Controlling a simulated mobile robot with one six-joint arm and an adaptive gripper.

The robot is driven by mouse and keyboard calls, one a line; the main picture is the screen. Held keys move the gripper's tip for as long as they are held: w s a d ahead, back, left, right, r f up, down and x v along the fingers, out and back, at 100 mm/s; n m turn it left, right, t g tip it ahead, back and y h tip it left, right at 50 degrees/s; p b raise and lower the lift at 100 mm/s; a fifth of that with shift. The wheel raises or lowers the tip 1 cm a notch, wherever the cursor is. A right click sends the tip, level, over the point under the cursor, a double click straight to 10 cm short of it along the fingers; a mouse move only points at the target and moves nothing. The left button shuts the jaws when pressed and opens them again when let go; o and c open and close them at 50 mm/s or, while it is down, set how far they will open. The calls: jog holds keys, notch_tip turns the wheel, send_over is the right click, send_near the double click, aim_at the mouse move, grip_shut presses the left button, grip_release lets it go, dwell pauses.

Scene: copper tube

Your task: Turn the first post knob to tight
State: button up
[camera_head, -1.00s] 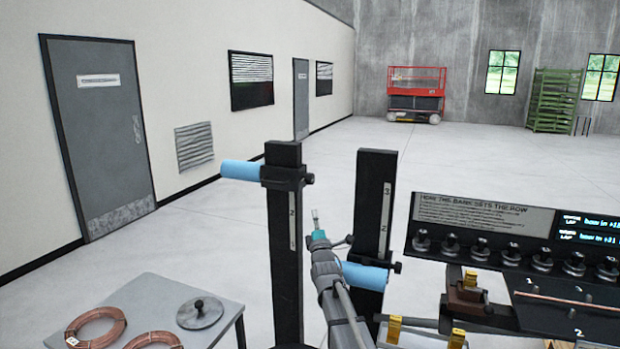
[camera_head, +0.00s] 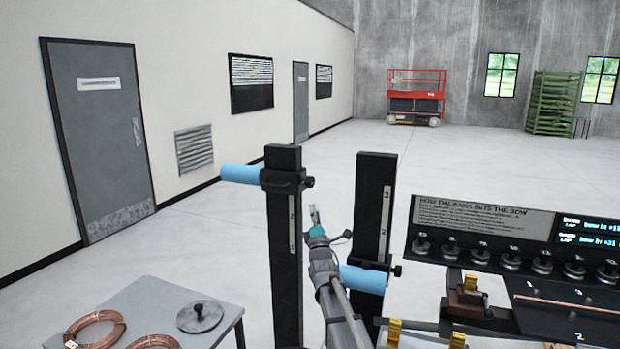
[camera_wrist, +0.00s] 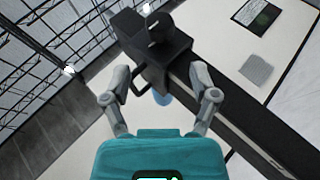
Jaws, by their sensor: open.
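Two black upright posts stand in front of me, the left post (camera_head: 285,240) and the right post (camera_head: 375,210). The left post has a clamp with a small black knob (camera_head: 308,182) on its right side and a blue roller (camera_head: 240,174) on its left. The right post has a knob (camera_head: 397,270) and a blue roller (camera_head: 364,279) lower down. My gripper (camera_head: 314,213) is between the posts, just below and right of the left knob. In the wrist view my gripper (camera_wrist: 163,92) is open and empty, facing a black clamp block with a round knob (camera_wrist: 160,28) beyond the fingertips.
A grey table (camera_head: 160,290) with copper coils (camera_head: 95,330) and a round lidded disc (camera_head: 199,316) is at the lower left. A black bench with a row of knobs (camera_head: 510,257) and a copper tube (camera_head: 565,301) is at the right. Open floor lies beyond the posts.

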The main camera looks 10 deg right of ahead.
aim_at(310, 178)
jog(key=shift+p+x, duration=4.05)
jog(key=shift+x, duration=2.4)
jog(key=c, duration=1)
jog(key=shift+r+m+g+h+p, duration=0.1)
jog(key=shift+m+g+h+p, duration=0.3)
jog(key=shift+m+p, duration=0.15)
jog(key=shift+w+d+m+g+h+p, duration=0.15)
jog(key=shift+m+g+h+p, duration=0.45)
jog(key=shift+m+g+p, duration=0.4)
jog(key=shift+w+f+m+g+h+p, duration=0.1)
jog(key=shift+f+m+g+h+p, duration=0.25)
jog(key=shift+g+p, duration=0.55)
jog(key=shift+f+m+g+p, duration=0.15)
jog(key=shift+m+g+p, duration=0.25)
jog(key=shift+g+p, duration=0.55)
jog(key=shift+f+m+g+p, duration=0.15)
jog(key=shift+m+g+p, duration=0.3)
jog(key=shift+p, duration=0.85)
